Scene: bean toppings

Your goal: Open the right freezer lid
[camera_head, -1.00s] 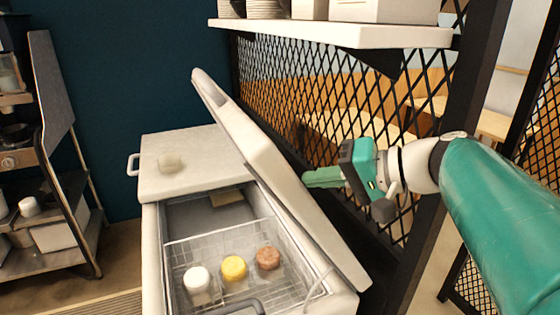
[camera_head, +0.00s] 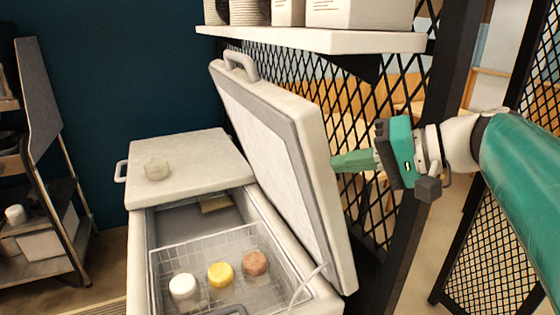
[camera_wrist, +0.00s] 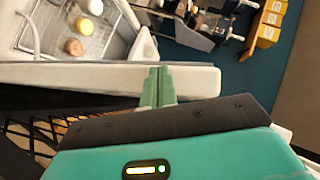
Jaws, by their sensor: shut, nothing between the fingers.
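The right freezer lid (camera_head: 272,150) stands raised and tilted back to the right, its pale inner face and grey seal showing, with a grey handle (camera_head: 240,64) at its top end. My gripper (camera_head: 338,162) is shut and empty, just right of the lid, at its outer side by the lattice. In the wrist view the green fingers (camera_wrist: 158,86) lie together against or very near the lid's edge (camera_wrist: 110,76); I cannot tell whether they touch. The left freezer lid (camera_head: 190,166) is closed. The open bay shows a wire basket (camera_head: 205,243).
White, yellow and brown round items (camera_head: 221,274) sit in the basket. A black lattice partition (camera_head: 365,220) stands close behind my gripper. A white shelf (camera_head: 310,40) with plates and boxes hangs above. A metal rack (camera_head: 60,120) stands at the left.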

